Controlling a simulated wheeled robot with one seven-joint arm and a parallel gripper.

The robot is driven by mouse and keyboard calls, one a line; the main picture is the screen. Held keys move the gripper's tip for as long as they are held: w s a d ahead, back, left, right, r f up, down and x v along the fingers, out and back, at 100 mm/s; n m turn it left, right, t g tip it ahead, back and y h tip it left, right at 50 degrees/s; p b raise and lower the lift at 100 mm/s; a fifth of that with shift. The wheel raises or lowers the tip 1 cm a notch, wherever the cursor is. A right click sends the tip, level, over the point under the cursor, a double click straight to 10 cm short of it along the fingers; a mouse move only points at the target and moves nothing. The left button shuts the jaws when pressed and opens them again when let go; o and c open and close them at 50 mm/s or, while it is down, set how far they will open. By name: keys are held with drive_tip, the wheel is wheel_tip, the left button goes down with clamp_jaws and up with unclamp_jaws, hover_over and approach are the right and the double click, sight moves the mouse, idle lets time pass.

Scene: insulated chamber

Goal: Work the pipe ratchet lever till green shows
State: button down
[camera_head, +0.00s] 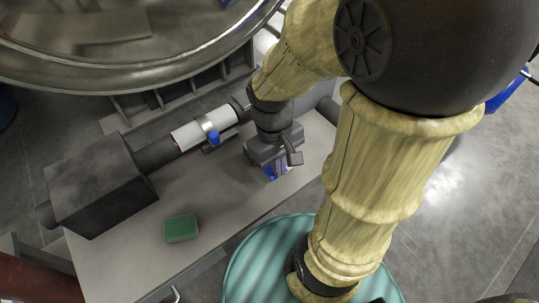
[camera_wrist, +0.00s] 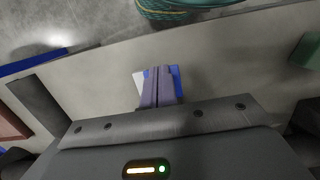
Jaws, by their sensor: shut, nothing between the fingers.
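A dark pipe runs along the back of the bench, with a white sleeve (camera_head: 190,132) on it in the head view. A metal band (camera_head: 207,126) circles the sleeve. A blue-tipped piece (camera_head: 214,138), apparently the ratchet lever's end, sticks out from the band toward the bench's front. My gripper (camera_head: 279,171) points down over the bench, right of the lever and apart from it. In the wrist view its purple-grey fingers (camera_wrist: 157,87) are together and empty. A blue and white patch (camera_wrist: 178,80) shows beside and behind them; I cannot tell what it is.
A dark box (camera_head: 97,180) sits on the pipe at the left. A green block (camera_head: 181,228) lies on the grey bench (camera_head: 215,195); a green piece (camera_wrist: 306,52) shows at the wrist view's right edge. A large metal vessel (camera_head: 130,60) overhangs behind.

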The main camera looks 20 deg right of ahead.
drive_tip(key=shift+s+r+p, duration=0.15)
drive_tip(key=shift+r+p, duration=0.95)
drive_tip(key=shift+r, duration=0.1)
wheel_tip(320, 180, up, 7)
drive_tip(key=p, duration=0.7)
drive_tip(key=shift+s+d, duration=0.15)
drive_tip(key=shift+s, duration=0.25)
drive_tip(key=w+r+m+t+p, duration=0.3)
drive_tip(key=w+r+t+p, duration=0.1)
drive_tip(key=w, duration=0.3)
drive_tip(key=shift+w+r+p, duration=0.2)
drive_tip(key=shift+r+p, duration=0.35)
drive_tip(key=shift+p, duration=0.25)
idle(1.0)
